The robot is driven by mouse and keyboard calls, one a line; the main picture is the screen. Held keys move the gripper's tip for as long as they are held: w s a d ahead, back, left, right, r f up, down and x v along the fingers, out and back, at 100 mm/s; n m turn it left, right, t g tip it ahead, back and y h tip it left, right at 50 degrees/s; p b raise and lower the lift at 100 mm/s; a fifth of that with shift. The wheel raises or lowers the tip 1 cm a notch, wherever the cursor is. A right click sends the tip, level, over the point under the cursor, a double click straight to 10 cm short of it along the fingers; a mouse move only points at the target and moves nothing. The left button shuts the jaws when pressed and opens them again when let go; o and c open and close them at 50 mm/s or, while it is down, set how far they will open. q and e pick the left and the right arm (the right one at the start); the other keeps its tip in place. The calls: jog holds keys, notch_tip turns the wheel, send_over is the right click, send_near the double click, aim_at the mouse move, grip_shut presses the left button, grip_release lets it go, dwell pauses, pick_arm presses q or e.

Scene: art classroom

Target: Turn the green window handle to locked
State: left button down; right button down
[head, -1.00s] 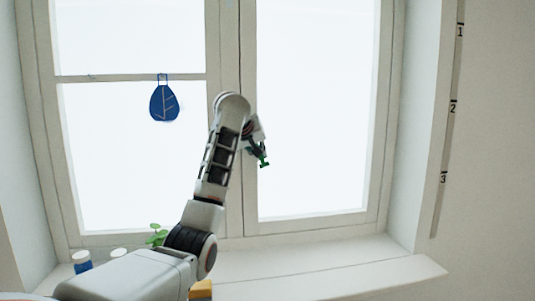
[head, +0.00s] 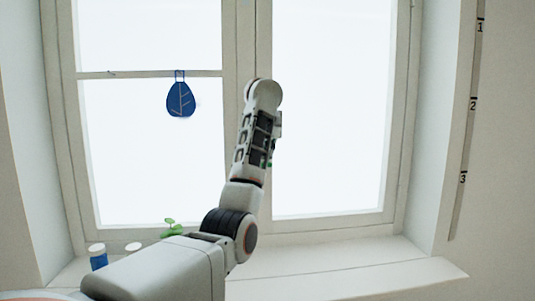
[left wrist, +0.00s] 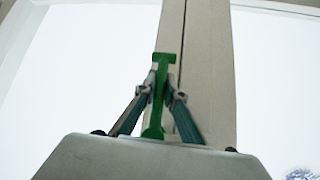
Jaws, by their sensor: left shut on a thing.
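The green window handle (left wrist: 157,100) stands nearly upright in the left wrist view, in front of the frame's middle post, with a short crosspiece at its top. My left gripper (left wrist: 163,92) is shut on it, with one finger on each side. In the head view my left arm rises in front of the middle post and hides most of the gripper. Only a small bit of green (head: 270,163) shows beside the arm there. Whether the window is locked cannot be told. My right gripper is in neither view.
A blue leaf-shaped ornament (head: 180,98) hangs on the left pane. A green plant (head: 171,228) and a blue jar with a white lid (head: 98,257) stand at the left of the sill. The sill's right part (head: 350,260) is clear.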

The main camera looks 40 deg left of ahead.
pick_arm(q)
jog(key=c, duration=2.1)
grip_release()
jog(key=shift+s+a, duration=0.1)
jog(key=shift+r, duration=0.1)
jog(key=shift+v, duration=5.9)
